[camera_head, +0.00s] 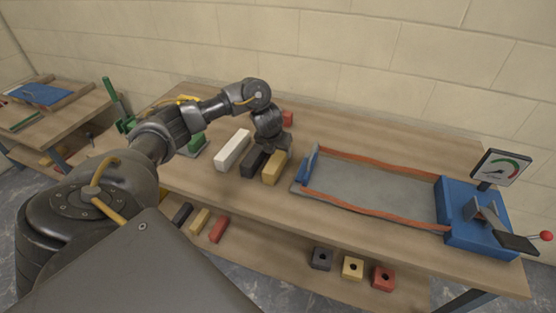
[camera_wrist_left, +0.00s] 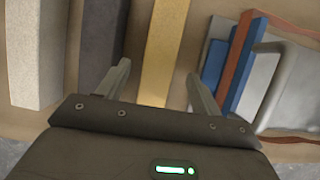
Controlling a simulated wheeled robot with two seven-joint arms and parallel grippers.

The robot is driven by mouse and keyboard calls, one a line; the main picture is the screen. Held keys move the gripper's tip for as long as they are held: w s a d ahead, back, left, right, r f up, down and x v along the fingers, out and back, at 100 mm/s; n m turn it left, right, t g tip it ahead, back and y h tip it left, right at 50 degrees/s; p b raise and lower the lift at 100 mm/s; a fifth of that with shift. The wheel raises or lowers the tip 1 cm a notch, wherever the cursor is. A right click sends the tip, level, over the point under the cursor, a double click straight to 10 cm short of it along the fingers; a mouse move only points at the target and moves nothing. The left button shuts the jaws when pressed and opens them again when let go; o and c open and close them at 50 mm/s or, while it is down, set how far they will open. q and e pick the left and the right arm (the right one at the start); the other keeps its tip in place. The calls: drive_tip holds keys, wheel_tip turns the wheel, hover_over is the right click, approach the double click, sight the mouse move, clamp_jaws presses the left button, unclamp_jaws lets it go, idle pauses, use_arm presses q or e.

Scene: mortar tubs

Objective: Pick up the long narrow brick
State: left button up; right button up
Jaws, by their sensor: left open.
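Three long bricks lie side by side on the bench: a white one (camera_head: 233,150), a dark grey one (camera_head: 252,161) and a yellow one (camera_head: 274,168). The left wrist view shows the white brick (camera_wrist_left: 36,55), the dark grey brick (camera_wrist_left: 101,40) and the yellow brick (camera_wrist_left: 163,50) from close. My left gripper (camera_wrist_left: 158,72) is open and empty over the yellow brick, one finger on each side of it in that view. Whether the fingers reach down beside it is unclear. In the head view, my left wrist partly hides the dark and yellow bricks. My right gripper is not in view.
Right of the bricks lies a grey plate with orange bands (camera_head: 375,190), ending at a blue device (camera_head: 470,225) with a dial gauge (camera_head: 500,167). A red brick (camera_head: 288,118) stands behind. Small bricks and blocks lie on the lower shelf (camera_head: 280,255).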

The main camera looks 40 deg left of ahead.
sight(278, 155)
use_arm(q)
drive_tip(key=x, duration=0.5)
drive_tip(key=shift+s, duration=0.15)
clamp_jaws()
drive_tip(key=shift+r, duration=0.15)
